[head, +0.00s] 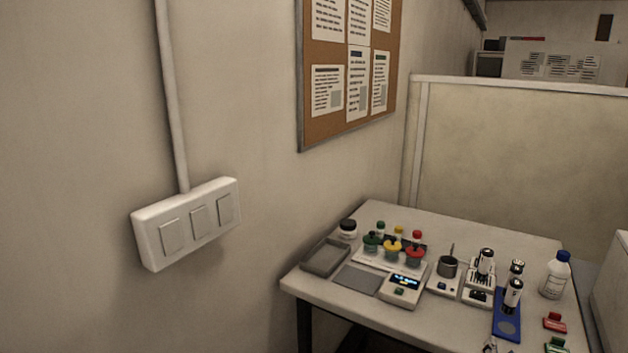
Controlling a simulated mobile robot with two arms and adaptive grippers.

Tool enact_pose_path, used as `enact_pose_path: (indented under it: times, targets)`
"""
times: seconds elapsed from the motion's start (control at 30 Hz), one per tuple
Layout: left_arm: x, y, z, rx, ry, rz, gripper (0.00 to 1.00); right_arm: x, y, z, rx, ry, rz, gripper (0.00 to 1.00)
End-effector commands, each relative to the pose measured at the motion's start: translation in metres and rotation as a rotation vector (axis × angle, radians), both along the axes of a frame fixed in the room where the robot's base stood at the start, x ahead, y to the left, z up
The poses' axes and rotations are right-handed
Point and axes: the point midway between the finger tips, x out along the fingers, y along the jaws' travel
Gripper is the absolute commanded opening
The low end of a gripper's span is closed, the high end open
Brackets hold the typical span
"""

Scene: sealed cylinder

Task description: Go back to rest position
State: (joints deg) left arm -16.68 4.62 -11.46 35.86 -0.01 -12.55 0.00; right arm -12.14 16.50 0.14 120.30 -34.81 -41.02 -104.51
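No gripper of mine can be made out in the head view. Several small dark-and-silver cylinders stand at the right of the lab table (350,298). One cylinder (486,261) is upright on a white device. Another cylinder (512,293) stands on a blue plate (507,328), with a further one (517,268) just behind it. A small pale, shiny shape (490,346) is cut off at the bottom edge; I cannot tell what it is.
The table also holds a grey tray (325,257), a display device (404,287), a dark cup (448,267), colored-lid containers, a blue-capped bottle (554,276) and a red block (555,322). A wall with a switch box (187,224) fills the left. A partition (520,150) stands behind.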

Motion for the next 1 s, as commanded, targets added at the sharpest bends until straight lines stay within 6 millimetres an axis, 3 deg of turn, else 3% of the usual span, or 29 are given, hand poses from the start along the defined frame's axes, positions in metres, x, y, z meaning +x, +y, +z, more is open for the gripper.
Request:
enact_pose_path:
  times: [0.27,0.4,0.6,0.8,1.0]
  targets:
    - [-0.010,0.000,-0.001,0.000,0.013,0.001,0.40,-0.046,0.023,-0.056,0.543,0.011,-0.167,0.29]
    - [-0.013,0.000,-0.001,0.001,0.017,0.001,0.40,-0.090,0.049,-0.096,0.945,0.026,-0.361,0.29]
    - [-0.013,0.000,-0.001,0.001,0.017,0.001,0.40,-0.162,0.097,-0.140,1.440,0.049,-0.731,0.29]
    - [-0.012,0.000,-0.001,0.001,0.017,0.001,0.40,-0.220,0.137,-0.160,1.718,0.060,-1.073,0.29]
    - [-0.012,0.000,-0.001,0.001,0.017,0.001,0.40,-0.266,0.169,-0.165,1.866,0.058,-1.368,0.29]
